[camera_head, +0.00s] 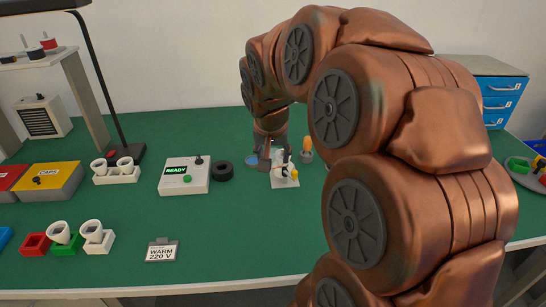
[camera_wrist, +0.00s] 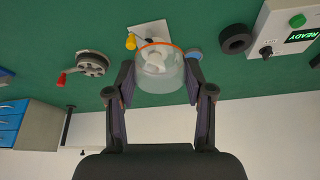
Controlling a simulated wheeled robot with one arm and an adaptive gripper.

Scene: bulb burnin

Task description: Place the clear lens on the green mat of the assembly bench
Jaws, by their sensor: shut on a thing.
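The clear lens (camera_wrist: 160,78) is a see-through dome with an orange rim, seen in the wrist view. My gripper (camera_wrist: 159,88) is shut on its sides, one finger on each side. The rim faces away from my palm, and a white fixture shows behind and through the dome. In the head view my gripper (camera_head: 272,152) is over the bench by the white fixture (camera_head: 285,180); the lens is hard to make out there. The green mat (camera_head: 225,245) covers the bench top; it also shows in the wrist view (camera_wrist: 80,30). I cannot tell the lens's height above it.
A dark ring (camera_head: 222,170) and the READY box (camera_head: 184,176) lie left of my gripper. A blue disc (camera_head: 252,161) and an orange-topped item (camera_head: 307,150) are close by. The WARM 220 V sign (camera_head: 162,250) stands near the front edge. The mat right of it is clear.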

